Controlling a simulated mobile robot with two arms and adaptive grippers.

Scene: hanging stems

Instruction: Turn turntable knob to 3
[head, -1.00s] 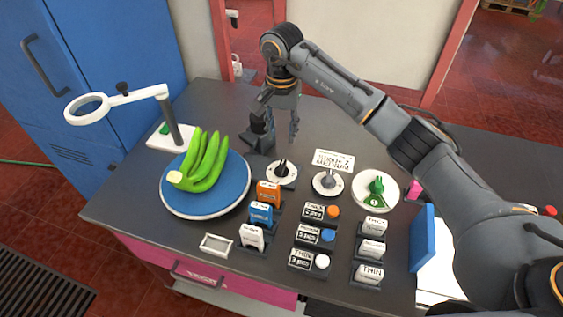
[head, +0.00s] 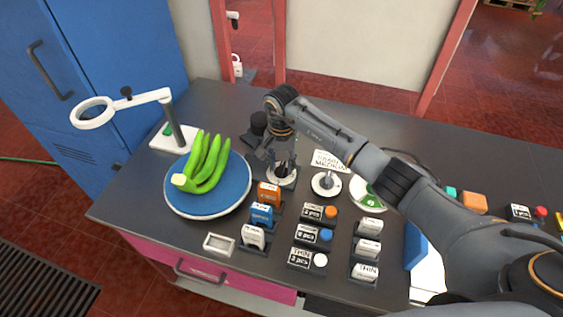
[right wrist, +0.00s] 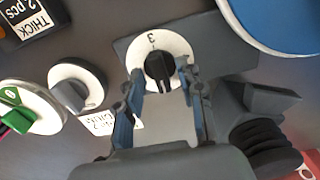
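The turntable knob (right wrist: 159,72) is a dark knob on a white round dial with a "3" and a tick mark at its upper edge in the right wrist view. It is partly hidden by my right gripper in the head view. I cannot tell clearly where its pointer aims. My right gripper (right wrist: 162,84) is open, with its blue-grey fingers on either side of the knob; contact cannot be made out. In the head view my right gripper (head: 281,162) hangs above the dial. The blue turntable (head: 235,190) carries green bananas (head: 206,165). My left gripper is not in view.
A grey knob (head: 326,183) and a green knob on a white dial (head: 368,194) stand to the right. Coloured labelled blocks (head: 262,214) stand in front. A magnifier on a stand (head: 174,120) is at the left.

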